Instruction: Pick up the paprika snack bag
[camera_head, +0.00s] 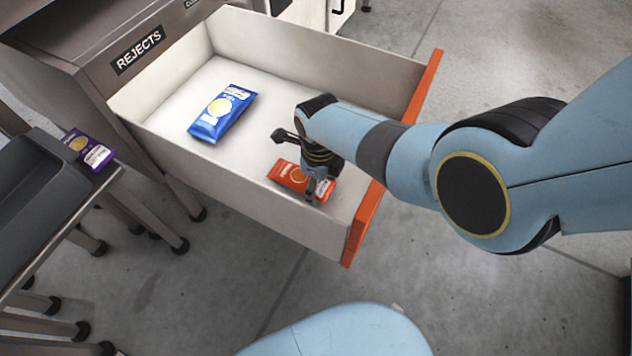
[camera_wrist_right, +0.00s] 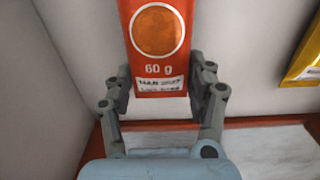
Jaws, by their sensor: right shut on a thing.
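A red-orange snack bag (camera_head: 290,176), which I take to be the paprika one, is at the front of the open REJECTS drawer (camera_head: 190,95). My right gripper (camera_head: 316,186) reaches down into the drawer at this bag. In the right wrist view, the bag (camera_wrist_right: 157,50) stands between the two fingers of my right gripper (camera_wrist_right: 160,88), which are shut on its lower end. Its "60 g" print and white label show there. I cannot tell whether the bag is clear of the drawer floor. My left gripper is not in view.
A blue bag (camera_head: 222,113) lies farther back in the drawer. A yellow bag (camera_wrist_right: 304,62) shows at the right wrist view's edge. The drawer's orange front (camera_head: 364,222) and white walls surround the gripper. A purple bag (camera_head: 88,150) lies beside a grey tray (camera_head: 35,195) at left.

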